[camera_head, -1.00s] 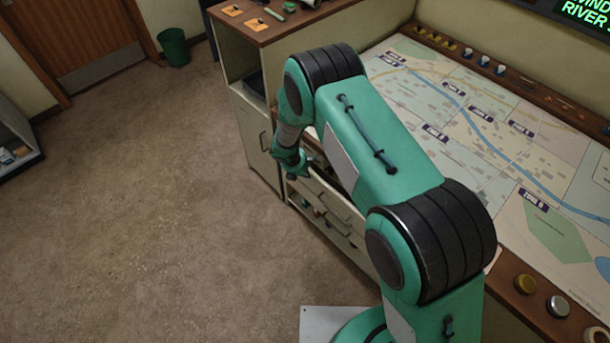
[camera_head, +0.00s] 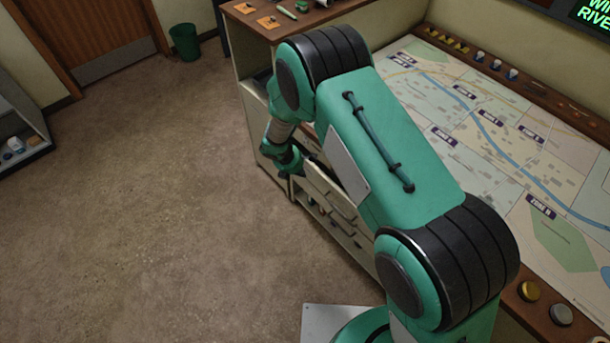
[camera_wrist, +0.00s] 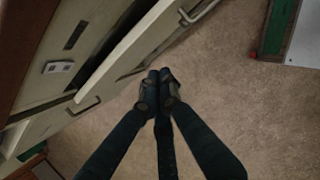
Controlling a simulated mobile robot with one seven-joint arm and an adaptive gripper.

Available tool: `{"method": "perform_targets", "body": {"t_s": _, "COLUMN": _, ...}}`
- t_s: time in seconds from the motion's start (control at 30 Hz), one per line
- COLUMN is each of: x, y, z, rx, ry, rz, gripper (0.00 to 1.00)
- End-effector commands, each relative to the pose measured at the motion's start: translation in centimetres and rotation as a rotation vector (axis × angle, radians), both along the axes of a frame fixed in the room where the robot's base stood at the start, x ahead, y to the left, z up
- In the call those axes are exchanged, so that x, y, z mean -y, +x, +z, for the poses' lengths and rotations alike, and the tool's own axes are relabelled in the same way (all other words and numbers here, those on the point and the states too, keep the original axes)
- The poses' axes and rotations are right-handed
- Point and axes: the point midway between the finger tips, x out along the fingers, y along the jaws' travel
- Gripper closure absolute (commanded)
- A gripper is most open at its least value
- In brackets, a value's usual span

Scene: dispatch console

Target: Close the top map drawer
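The map drawers are in the pale cabinet under the map table. The top map drawer (camera_head: 322,183) shows partly behind my arm and appears to stand out from the cabinet face. In the wrist view its pale front (camera_wrist: 128,50) runs diagonally, with a dark gap behind it. My gripper (camera_head: 291,166) is at the left end of the drawers, on the floor side. In the wrist view my gripper (camera_wrist: 160,88) has its dark fingertips together, with nothing seen between them. The tips lie just beside the drawer fronts; I cannot tell whether they touch.
The map table (camera_head: 560,240) lies right of my arm, with knobs (camera_head: 530,291) on its near edge. A cupboard (camera_head: 262,125) stands left of the drawers. Carpet (camera_head: 150,210) is open on the left, with a green bin (camera_head: 185,42) far back.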

Motion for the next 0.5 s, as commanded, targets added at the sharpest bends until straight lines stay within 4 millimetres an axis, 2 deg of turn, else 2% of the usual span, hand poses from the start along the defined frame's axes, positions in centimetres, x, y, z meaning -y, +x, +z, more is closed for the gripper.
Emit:
{"method": "perform_targets", "body": {"t_s": 0.03, "x": -0.2, "y": -0.2, "z": 0.9, "rx": 0.001, "ry": 0.001, "rz": -0.001, "gripper": 1.0}}
{"method": "perform_targets", "body": {"t_s": 0.2, "x": -0.6, "y": -0.6, "z": 2.4, "rx": 0.001, "ry": 0.001, "rz": 0.0, "gripper": 1.0}}
{"method": "perform_targets", "body": {"t_s": 0.5, "x": -0.8, "y": -0.8, "z": 3.0, "rx": 0.0, "ry": 0.0, "rz": 0.0, "gripper": 1.0}}
